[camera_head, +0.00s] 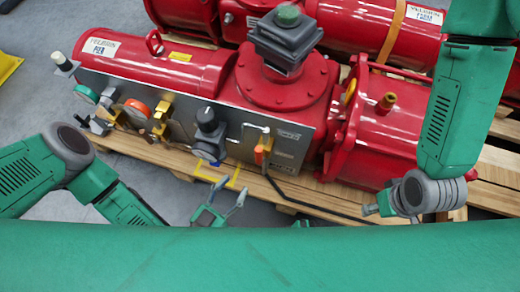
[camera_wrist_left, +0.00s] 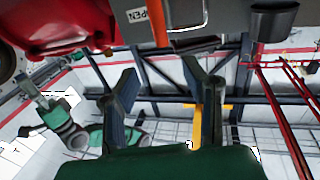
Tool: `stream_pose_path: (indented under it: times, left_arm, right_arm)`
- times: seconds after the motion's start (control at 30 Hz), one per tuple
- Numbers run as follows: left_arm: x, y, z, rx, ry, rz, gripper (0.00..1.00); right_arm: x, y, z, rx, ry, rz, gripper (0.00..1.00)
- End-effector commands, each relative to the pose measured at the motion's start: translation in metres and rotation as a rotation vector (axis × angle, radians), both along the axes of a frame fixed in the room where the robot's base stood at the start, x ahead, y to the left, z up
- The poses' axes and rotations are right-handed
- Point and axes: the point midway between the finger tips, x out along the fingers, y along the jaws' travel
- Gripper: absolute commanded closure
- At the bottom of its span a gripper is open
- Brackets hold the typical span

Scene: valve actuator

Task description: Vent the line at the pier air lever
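The red valve actuator (camera_head: 270,85) lies on a wooden pallet, with a grey control panel along its front and a "PIER" label at its left end. A small orange lever (camera_head: 261,154) hangs at the panel's right part. An orange lever (camera_wrist_left: 157,22) also shows at the top of the left wrist view, beside an "OPEN" label. My left gripper (camera_head: 229,193) is open and empty, in front of and below the panel, apart from the lever. Its two fingers (camera_wrist_left: 163,95) show spread in the left wrist view. My right gripper (camera_head: 373,209) is at the right, largely hidden by its wrist.
A yellow bracket-shaped part (camera_head: 232,180) lies just behind my left gripper. The wooden pallet (camera_head: 160,151) edge runs below the panel.

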Motion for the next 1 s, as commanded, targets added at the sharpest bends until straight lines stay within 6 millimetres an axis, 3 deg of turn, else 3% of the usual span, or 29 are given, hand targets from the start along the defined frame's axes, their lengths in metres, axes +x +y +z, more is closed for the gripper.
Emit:
stream_pose_path:
  times: [0.5,0.7,1.0]
  left_arm:
    - [0.086,-0.056,-0.002,-0.001,0.001,-0.001,0.61]
    - [0.102,-0.067,-0.001,0.000,0.002,-0.002,0.61]
    - [0.106,-0.069,0.000,0.000,0.004,-0.002,0.61]
  right_arm:
    - [0.000,0.000,-0.027,0.000,-0.001,0.001,0.60]
    - [0.000,0.000,-0.032,0.000,0.000,0.000,0.60]
    - [0.000,0.000,-0.032,0.000,0.000,0.001,0.60]
